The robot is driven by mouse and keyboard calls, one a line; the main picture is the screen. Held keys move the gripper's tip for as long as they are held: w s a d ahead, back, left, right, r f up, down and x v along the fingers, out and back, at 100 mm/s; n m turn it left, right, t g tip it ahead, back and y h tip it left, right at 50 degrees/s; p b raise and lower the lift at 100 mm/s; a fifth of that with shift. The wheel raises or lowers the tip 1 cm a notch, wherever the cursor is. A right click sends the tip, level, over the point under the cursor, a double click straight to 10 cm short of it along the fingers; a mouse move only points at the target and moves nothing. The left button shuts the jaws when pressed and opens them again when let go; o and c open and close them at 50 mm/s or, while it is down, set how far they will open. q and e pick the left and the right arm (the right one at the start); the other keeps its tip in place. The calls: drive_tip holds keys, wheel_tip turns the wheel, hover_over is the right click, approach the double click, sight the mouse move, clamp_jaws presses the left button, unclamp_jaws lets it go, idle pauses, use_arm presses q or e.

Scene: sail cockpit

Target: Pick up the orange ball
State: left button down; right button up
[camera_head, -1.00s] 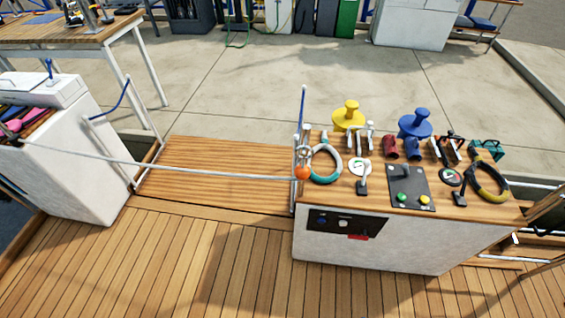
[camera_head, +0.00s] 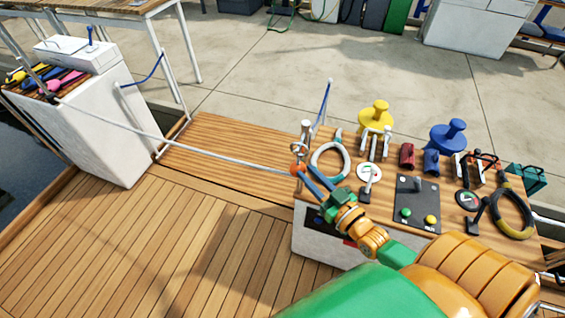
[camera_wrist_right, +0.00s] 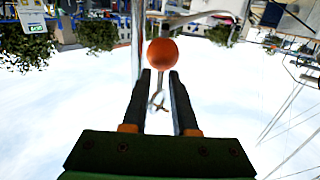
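The orange ball (camera_head: 298,169) sits on the end of the pale rail line, by the post at the left edge of the console. My right gripper (camera_head: 309,176) is reaching it from the lower right in the head view. In the right wrist view the ball (camera_wrist_right: 162,53) shows just beyond the two dark fingertips (camera_wrist_right: 160,74). The fingers are apart, with a gap between them and nothing held. I cannot tell whether a fingertip touches the ball. My left gripper is not in view.
The wooden deck (camera_head: 130,240) is clear.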

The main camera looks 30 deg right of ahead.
drive_tip(key=shift+w+a+r, duration=0.2)
drive_tip(key=shift+r, duration=0.2)
drive_tip(key=shift+w+r+y, duration=0.15)
drive_tip(key=shift+w+y, duration=0.1)
drive_tip(key=shift+y, duration=0.15)
drive_tip(key=w, duration=0.7)
drive_tip(key=shift+a, duration=0.35)
drive_tip(key=shift+r, duration=0.1)
clamp_jaws()
